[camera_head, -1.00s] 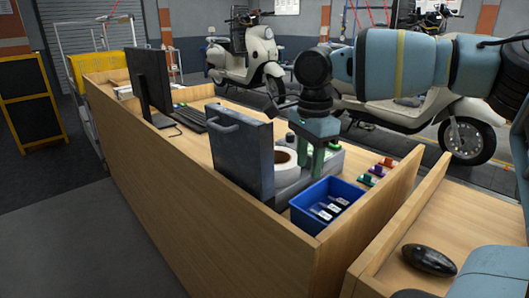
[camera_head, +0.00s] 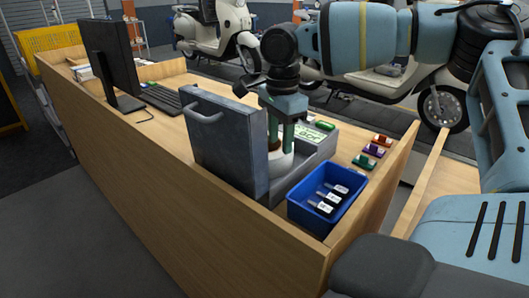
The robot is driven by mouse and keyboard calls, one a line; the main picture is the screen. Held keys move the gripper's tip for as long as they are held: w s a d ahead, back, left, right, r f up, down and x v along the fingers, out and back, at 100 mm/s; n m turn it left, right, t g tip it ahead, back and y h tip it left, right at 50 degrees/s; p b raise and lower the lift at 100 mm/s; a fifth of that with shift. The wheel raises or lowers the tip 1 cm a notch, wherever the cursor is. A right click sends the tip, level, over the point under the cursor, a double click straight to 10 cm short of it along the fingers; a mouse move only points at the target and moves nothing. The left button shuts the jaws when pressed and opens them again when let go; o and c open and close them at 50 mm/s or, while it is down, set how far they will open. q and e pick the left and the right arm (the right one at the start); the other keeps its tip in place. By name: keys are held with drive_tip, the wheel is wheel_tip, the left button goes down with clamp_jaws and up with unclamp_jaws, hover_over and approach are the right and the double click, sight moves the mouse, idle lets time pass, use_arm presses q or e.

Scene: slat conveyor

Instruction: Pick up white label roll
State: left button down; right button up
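My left gripper is out of view.
The grey case (camera_head: 226,150) with a handle stands close on the left. A blue bin (camera_head: 297,208) holds several dark, white-labelled items. Small coloured items (camera_head: 373,150) lie farther right. A monitor (camera_head: 108,62) and keyboard (camera_head: 160,98) stand at the left.

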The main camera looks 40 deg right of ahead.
sight(279, 152)
drive_tip(key=shift+f, duration=2.7)
drive_tip(key=shift+w+r, duration=0.1)
clamp_jaws()
